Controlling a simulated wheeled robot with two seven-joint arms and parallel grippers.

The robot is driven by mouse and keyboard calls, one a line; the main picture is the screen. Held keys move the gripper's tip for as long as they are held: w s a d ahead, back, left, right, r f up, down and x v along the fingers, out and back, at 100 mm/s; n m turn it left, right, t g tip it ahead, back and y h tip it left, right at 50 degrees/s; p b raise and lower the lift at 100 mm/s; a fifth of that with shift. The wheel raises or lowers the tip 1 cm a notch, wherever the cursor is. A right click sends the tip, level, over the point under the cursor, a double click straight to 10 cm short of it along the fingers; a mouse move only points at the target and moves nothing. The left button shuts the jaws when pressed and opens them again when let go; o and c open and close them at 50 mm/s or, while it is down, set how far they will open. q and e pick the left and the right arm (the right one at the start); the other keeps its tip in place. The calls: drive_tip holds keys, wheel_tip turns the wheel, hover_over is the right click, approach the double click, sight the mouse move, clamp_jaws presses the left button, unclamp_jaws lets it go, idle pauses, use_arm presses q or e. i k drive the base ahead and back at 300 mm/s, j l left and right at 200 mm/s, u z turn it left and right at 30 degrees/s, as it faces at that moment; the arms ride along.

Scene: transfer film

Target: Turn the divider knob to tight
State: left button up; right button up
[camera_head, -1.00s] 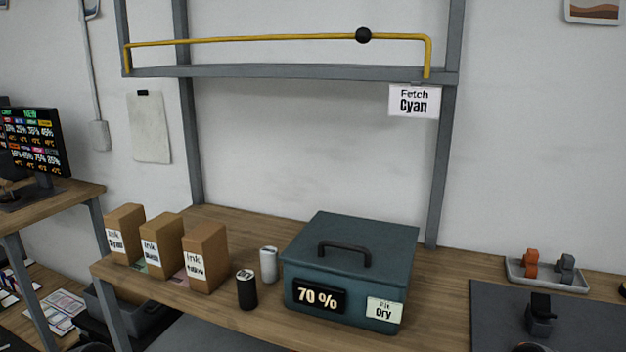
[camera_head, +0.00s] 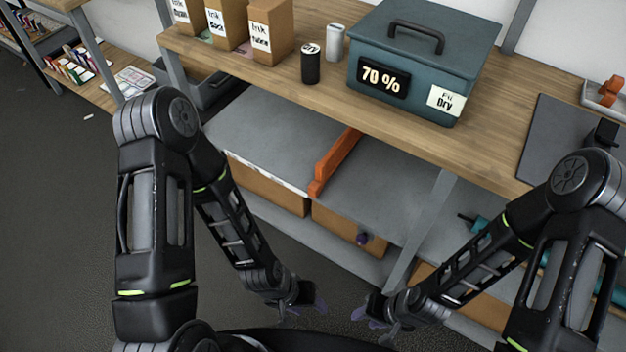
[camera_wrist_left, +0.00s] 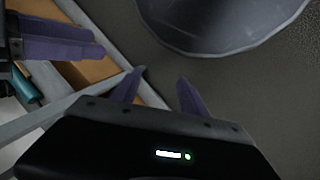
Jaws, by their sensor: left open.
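An orange divider (camera_head: 334,162) stands upright on the grey shelf under the workbench. A small dark purple knob (camera_head: 363,238) shows below that shelf's front edge, in front of a cardboard box. I cannot read any tight or loose marking. My left gripper (camera_head: 304,307) is open and empty, low in front of the shelves and left of the knob. Its two purple fingers also show spread apart in the left wrist view (camera_wrist_left: 160,88). My right gripper (camera_head: 374,320) hangs below the knob with its purple fingers apart and nothing visible between them.
The wooden workbench (camera_head: 400,133) carries a teal box (camera_head: 415,60) reading 70 %, ink cartons (camera_head: 265,32), a black can (camera_head: 310,66) and a white can (camera_head: 335,42). A grey upright (camera_head: 424,222) stands right of the knob.

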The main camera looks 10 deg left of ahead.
sight(361, 239)
drive_tip(key=j+z, duration=0.2)
drive_tip(key=z, duration=0.15)
drive_tip(key=j+z, duration=0.15)
drive_tip(key=z, duration=0.2)
drive_tip(key=k+j+z, duration=0.1)
drive_tip(key=z, duration=0.3)
drive_tip(key=k+j+z, duration=0.3)
drive_tip(key=k+j, duration=0.35)
drive_tip(key=j, duration=0.35)
drive_tip(key=k+j+z, duration=0.3)
drive_tip(key=k+j, duration=0.45)
drive_tip(key=j, duration=0.15)
drive_tip(key=k+j, duration=0.35)
